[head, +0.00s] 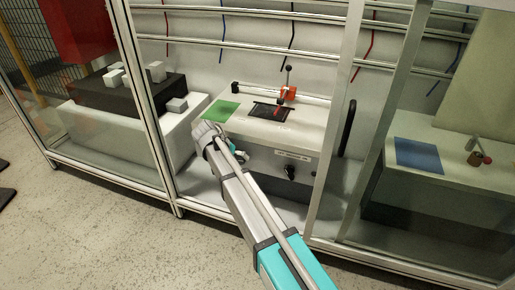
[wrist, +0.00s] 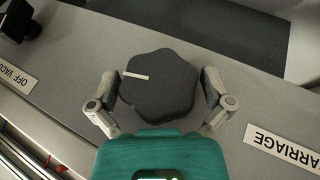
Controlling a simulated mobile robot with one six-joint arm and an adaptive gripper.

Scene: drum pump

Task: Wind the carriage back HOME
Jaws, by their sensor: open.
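The carriage (head: 288,92) is an orange-red block on a pale rail (head: 255,88) at the back of the white bench, right of the rail's middle. A dark lobed handwheel (wrist: 158,85) with a white mark fills the middle of the wrist view, beside an upside-down label (wrist: 285,149) ending in "ARRIAGE". My gripper (wrist: 160,82) is open with one finger on each side of the handwheel. Small gaps seem to show; I cannot tell whether either finger touches it. In the head view my gripper (head: 240,154) is at the bench front, and the handwheel is hidden there.
A black knob (head: 289,172) is on the front panel to the right; a label reading "OFF VACU" (wrist: 14,76) shows in the wrist view. A green pad (head: 221,111) and a dark plate (head: 269,112) lie on the benchtop. Frame posts (head: 335,130) flank the bay.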

